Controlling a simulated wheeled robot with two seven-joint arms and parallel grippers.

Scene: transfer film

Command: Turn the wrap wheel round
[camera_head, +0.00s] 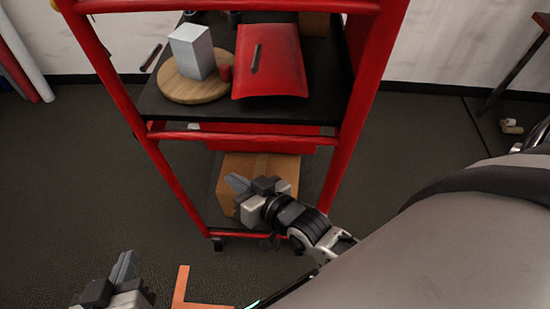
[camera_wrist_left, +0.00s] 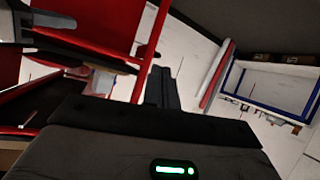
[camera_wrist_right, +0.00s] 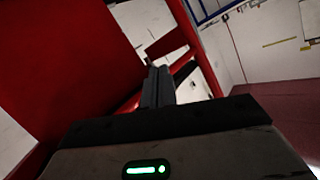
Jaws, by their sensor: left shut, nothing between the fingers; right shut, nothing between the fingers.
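A round wooden disc (camera_head: 190,88), which looks like the wrap wheel, lies flat on the black shelf (camera_head: 275,113) of a red-framed cart. My right gripper (camera_head: 237,183) is shut and empty, below and in front of the shelf, apart from the disc. My left gripper (camera_head: 123,266) is shut and empty, low at the bottom left, further from the cart. Closed fingers also show in the left wrist view (camera_wrist_left: 161,84) and right wrist view (camera_wrist_right: 157,84).
A red slab (camera_head: 270,80) with a dark stick on it lies right of the disc. A dark rod (camera_head: 151,57) lies left of it. Red cart posts (camera_head: 362,95) flank the shelf. A cardboard box (camera_head: 262,168) sits lower down. Dark floor (camera_head: 60,190) is clear at left.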

